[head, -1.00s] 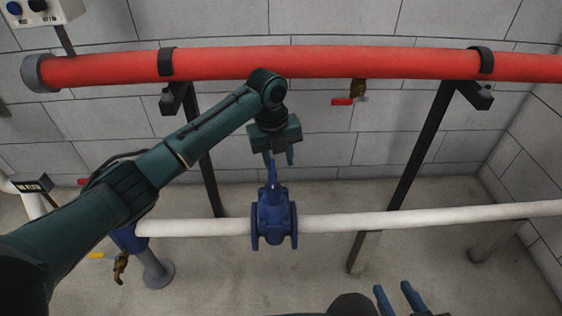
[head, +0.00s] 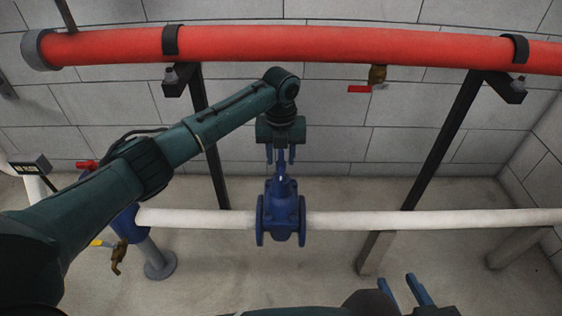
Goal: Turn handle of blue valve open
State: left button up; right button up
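The blue valve (head: 281,215) sits upright on the white pipe, with a round flange at each side. Its narrow blue stem and handle (head: 281,168) point up between the fingers of my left gripper (head: 281,158). The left gripper points down from above. Its two fingers are apart, one on each side of the handle top, with a small gap showing; I cannot tell whether either finger touches it. My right gripper (head: 396,282) is at the bottom edge, right of the valve, with its two fingers apart and nothing visible between them.
A thick red pipe (head: 330,50) runs across above my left gripper on dark posts. The white pipe (head: 400,221) runs below it. A small brass tap with a red lever (head: 360,89) hangs under the red pipe.

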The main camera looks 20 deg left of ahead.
pick_arm(q)
jog(key=shift+f, duration=0.7)
jog(key=shift+c, duration=0.5)
grip_shut()
